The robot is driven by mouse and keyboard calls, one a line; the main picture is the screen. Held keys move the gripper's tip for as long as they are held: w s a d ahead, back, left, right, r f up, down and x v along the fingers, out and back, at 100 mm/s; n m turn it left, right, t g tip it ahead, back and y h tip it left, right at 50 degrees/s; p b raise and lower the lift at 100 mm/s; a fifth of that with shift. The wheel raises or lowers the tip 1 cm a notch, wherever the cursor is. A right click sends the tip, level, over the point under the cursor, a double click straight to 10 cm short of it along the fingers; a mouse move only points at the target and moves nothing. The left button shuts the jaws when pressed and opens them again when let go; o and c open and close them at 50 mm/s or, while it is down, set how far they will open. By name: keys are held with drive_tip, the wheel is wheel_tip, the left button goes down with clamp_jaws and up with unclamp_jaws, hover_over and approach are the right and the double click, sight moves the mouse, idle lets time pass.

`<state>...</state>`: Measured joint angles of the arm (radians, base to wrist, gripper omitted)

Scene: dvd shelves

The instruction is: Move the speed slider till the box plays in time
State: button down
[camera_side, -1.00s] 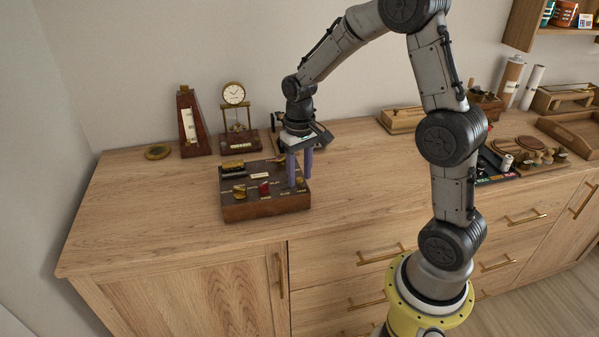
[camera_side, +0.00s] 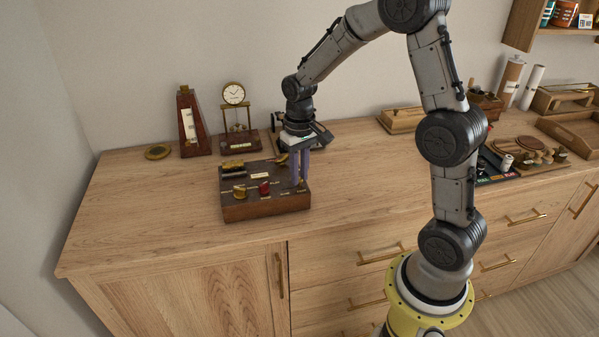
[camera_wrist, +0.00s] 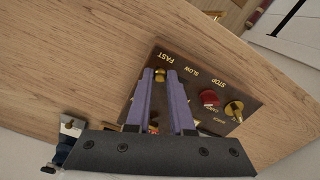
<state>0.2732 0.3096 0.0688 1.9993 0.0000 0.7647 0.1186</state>
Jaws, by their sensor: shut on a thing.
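The music box (camera_side: 265,209) is a dark brown wooden box near the front of the worktop. It also shows in the wrist view (camera_wrist: 187,89), with lettering including FAST, SLOW and STOP. My gripper (camera_side: 300,184) points down at the right end of its top panel. In the wrist view its purple fingers (camera_wrist: 160,76) are shut on a small brass slider knob (camera_wrist: 160,73) beside the word FAST. The fingers hide part of the panel and the slider's track.
A red knob (camera_side: 264,187) and a brass knob (camera_side: 239,191) stand on the panel left of my gripper. Behind the box are a metronome (camera_side: 191,124) and a clock (camera_side: 234,95). A brass disc (camera_side: 158,152) lies at the back left. The worktop left of the box is clear.

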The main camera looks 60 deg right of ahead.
idle(0.6)
drive_tip(key=shift+w+a+r, duration=0.1)
drive_tip(key=shift+w+a, duration=0.3)
drive_tip(key=shift+w, duration=0.05)
drive_tip(key=c, duration=0.8)
unclamp_jaws()
drive_tip(key=shift+s, duration=0.1)
wheel_tip(320, 180, up, 14)
drive_tip(key=shift+f, duration=0.1)
